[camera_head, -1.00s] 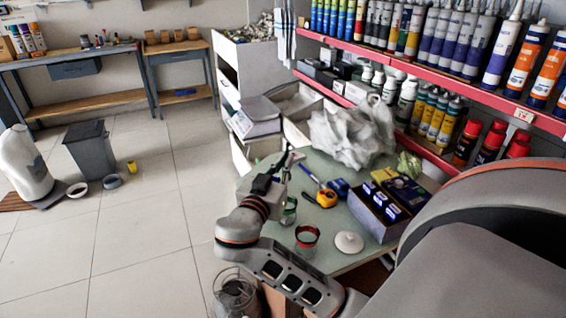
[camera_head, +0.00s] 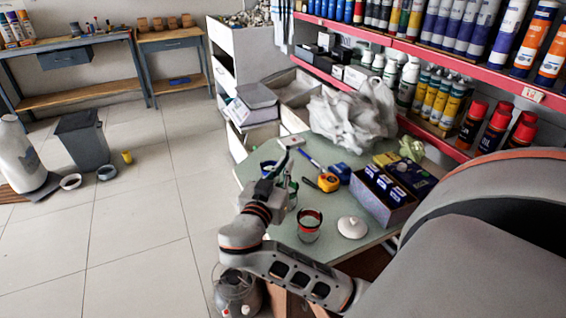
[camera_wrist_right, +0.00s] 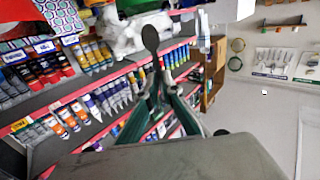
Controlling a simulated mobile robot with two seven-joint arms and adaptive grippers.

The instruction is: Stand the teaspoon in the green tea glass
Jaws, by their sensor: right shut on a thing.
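My right gripper (camera_head: 284,165) is over the left part of the table, and it also shows in the right wrist view (camera_wrist_right: 160,98). It is shut on the teaspoon (camera_wrist_right: 150,40), a dark spoon whose bowl points away from the fingers. In the head view I cannot make out the spoon clearly. The green tea glass (camera_head: 292,192) stands on the table just beside and below the gripper, partly hidden by it. My left gripper is not in view.
Shelves of tubes and bottles stand behind on the right.

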